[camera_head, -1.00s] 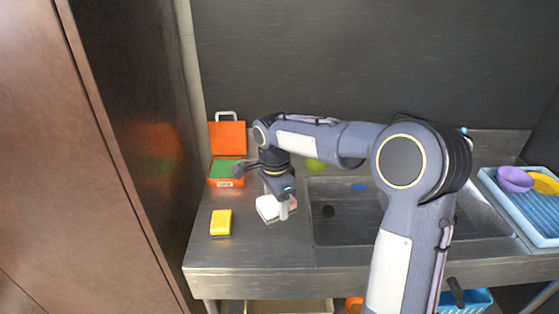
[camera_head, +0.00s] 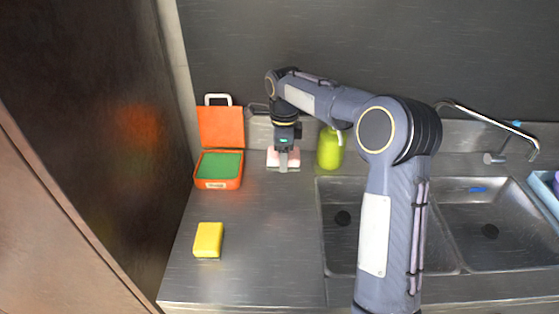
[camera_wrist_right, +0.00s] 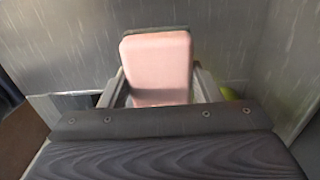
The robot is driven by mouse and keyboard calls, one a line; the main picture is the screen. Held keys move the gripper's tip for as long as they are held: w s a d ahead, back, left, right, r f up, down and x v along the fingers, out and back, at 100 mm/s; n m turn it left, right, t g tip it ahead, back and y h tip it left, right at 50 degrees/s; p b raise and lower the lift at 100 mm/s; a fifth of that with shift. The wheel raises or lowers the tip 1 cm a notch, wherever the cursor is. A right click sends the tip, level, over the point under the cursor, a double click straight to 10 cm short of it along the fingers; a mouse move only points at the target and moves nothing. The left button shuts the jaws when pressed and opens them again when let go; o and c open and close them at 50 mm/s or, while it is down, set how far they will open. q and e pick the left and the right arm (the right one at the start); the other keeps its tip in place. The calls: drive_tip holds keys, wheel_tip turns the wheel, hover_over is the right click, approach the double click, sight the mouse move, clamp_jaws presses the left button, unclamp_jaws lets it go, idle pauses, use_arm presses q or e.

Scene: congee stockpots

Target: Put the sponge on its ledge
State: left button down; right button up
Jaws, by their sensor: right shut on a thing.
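A pink sponge (camera_head: 272,163) with a pale body is held in my right gripper (camera_head: 284,168), near the back of the steel counter. In the right wrist view the pink sponge (camera_wrist_right: 157,68) stands between the two fingers, which are shut on its sides; a darker layer shows along its top edge. A yellow sponge (camera_head: 208,239) lies on the counter nearer the front left. I cannot tell whether the held sponge touches the counter or the back edge. A ledge for it is not clearly distinguishable. My left gripper is not in view.
An open orange case (camera_head: 220,128) with a green insert stands left of the right gripper. A lime-green bottle (camera_head: 330,150) stands close to its right. Two steel sink basins (camera_head: 385,225) and a faucet (camera_head: 500,158) are further right. The counter's front middle is clear.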

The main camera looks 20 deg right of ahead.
drive_tip(key=w+f, duration=0.2)
drive_tip(key=w+d+f+p, duration=0.1)
drive_tip(key=w+f, duration=0.1)
drive_tip(key=w+f+p, duration=0.1)
drive_tip(key=w+f, duration=0.1)
drive_tip(key=shift+w+d+f, duration=0.35)
drive_tip(key=shift+d+f, duration=0.05)
wheel_tip(320, 180, down, 3)
drive_tip(key=shift+f, duration=0.1)
drive_tip(key=shift+f, duration=0.15)
drive_tip(key=o, duration=0.9)
drive_tip(key=shift+o, duration=0.2)
